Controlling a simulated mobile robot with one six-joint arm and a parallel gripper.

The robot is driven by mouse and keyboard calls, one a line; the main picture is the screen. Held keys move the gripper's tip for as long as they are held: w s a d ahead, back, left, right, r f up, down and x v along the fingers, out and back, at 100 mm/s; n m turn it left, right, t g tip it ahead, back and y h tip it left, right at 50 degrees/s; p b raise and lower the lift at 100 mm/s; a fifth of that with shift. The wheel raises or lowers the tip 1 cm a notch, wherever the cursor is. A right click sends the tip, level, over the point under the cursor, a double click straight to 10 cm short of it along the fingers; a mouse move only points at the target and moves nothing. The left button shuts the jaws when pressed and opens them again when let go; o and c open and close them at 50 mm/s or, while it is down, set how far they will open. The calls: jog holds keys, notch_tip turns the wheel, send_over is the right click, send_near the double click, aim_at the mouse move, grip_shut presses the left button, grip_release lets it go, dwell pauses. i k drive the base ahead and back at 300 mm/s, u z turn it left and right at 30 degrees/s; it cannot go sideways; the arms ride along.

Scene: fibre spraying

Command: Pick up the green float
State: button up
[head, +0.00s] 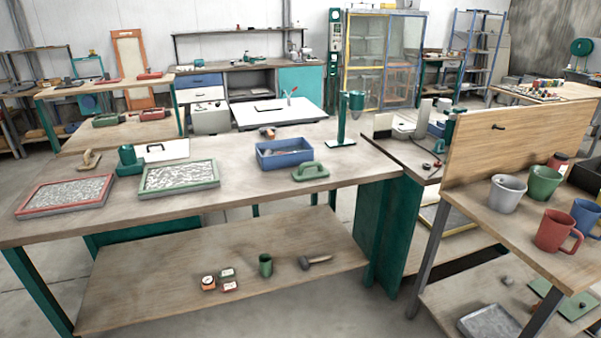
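The green float (310,173) lies flat on the wooden workbench top (240,190), near its front edge and right of the middle. Its raised handle faces up. A blue crate (284,161) stands just behind and to the left of it, apart from it. Nothing covers the float. My gripper is not in the head view.
Two framed trays, one red (66,212) and one green (180,189), lie left on the bench. A green stand (342,133) rises behind the float. Mugs, including a red one (555,231), stand on the right bench. Bench top beside the float is clear.

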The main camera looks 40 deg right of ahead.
aim_at(302, 175)
jog(key=u, duration=0.25)
jog(key=i, duration=0.95)
jog(key=z, duration=0.3)
